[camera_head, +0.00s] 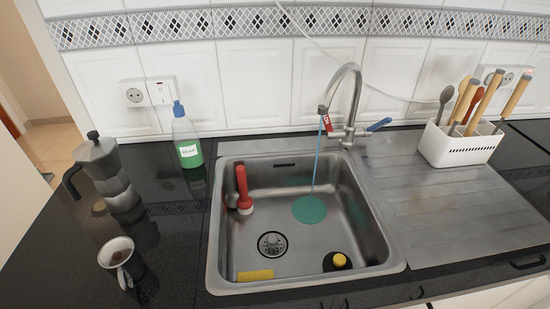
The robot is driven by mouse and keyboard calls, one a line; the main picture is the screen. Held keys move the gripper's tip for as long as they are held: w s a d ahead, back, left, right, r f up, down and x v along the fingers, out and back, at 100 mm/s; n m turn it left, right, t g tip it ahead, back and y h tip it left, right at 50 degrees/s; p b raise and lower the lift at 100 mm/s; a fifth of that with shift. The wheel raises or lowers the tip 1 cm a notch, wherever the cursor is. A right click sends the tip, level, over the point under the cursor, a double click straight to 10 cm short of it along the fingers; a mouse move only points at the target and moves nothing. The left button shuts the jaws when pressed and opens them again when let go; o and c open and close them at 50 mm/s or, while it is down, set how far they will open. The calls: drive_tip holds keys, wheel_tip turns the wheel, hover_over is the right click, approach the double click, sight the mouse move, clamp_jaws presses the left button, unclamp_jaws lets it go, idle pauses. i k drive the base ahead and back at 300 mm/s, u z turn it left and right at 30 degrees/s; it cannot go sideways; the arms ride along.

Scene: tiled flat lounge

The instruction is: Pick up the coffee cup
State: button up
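The coffee cup (120,262) stands upright on the dark countertop at the lower left. My gripper is not in view.
The metal sink (214,225) holds a red brush (242,186), a yellow sponge (255,275) and a yellow-topped black item (338,261). A bluish stream falls from the faucet (350,90). A green soap bottle (186,140) and a white utensil holder (455,148) stand behind.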

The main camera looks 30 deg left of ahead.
sight(119, 257)
drive_tip(key=u, duration=2.4)
